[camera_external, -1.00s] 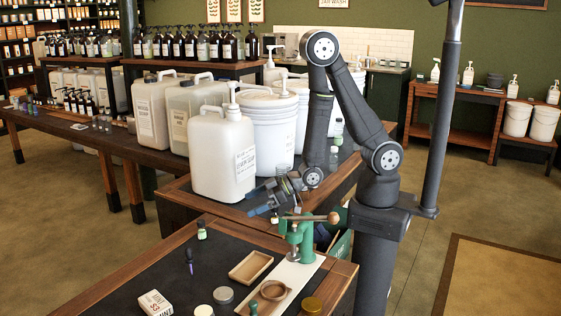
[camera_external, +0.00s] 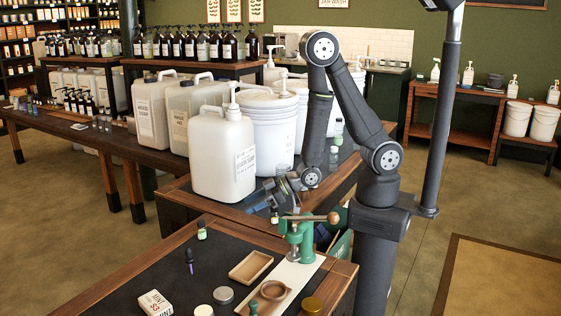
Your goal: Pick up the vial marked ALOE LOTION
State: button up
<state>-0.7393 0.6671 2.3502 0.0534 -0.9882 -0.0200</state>
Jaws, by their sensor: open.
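No label reading ALOE LOTION can be made out at this size. A small vial (camera_external: 274,216) with a pale label stands on the dark bench top just below my gripper (camera_external: 258,200). My gripper is open, low beside the large white jug, and its fingertips are small and dark in the picture. I cannot tell whether anything is between them. Two clear bottles (camera_external: 334,155) (camera_external: 338,129) with greenish labels stand behind my forearm.
A large white pump jug (camera_external: 222,160) stands close to the left of my gripper, with white buckets (camera_external: 268,125) behind. A green press (camera_external: 298,238) with a wooden handle stands in front. A wooden tray (camera_external: 250,267), a purple dropper (camera_external: 189,262) and tins (camera_external: 223,295) lie on the front table.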

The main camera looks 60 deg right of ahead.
aim_at(201, 221)
jog(key=w+a+f+n, duration=0.1)
jog(key=w, duration=0.1)
jog(key=w+a+f+n+g+h, duration=0.1)
jog(key=a, duration=0.1)
jog(key=w+a+f+n+g+h, duration=0.1)
jog(key=w+a, duration=0.1)
jog(key=shift+w+a, duration=0.2)
jog(key=shift+w, duration=0.15)
jog(key=w+a+r+n+g+h, duration=0.1)
jog(key=w+a+n, duration=0.1)
jog(key=w+a+r+n+g+h, duration=0.1)
jog(key=w+a+r+n+g, duration=0.1)
jog(key=w, duration=0.1)
jog(key=w+a+r+n+g+h, duration=0.1)
jog(key=w+a+n+g+h, duration=0.1)
jog(key=shift+w+a+r+n, duration=0.15)
jog(key=shift+w+r+n, duration=0.15)
jog(key=shift+w+r, duration=0.1)
notch_tip(201, 221, up, 7)
jog(key=n+g+h, duration=0.2)
jog(key=n+g, duration=0.1)
jog(key=f, duration=1.2)
jog(key=shift+w, duration=0.3)
jog(key=shift+s+d+f, duration=0.1)
jog(key=shift+d+f, duration=0.05)
jog(key=shift+f, duration=1.15)
jog(key=shift+d+f, duration=0.15)
jog(key=shift+f, duration=1.15)
jog(key=c, duration=1)
jog(key=shift+c, duration=0.4)
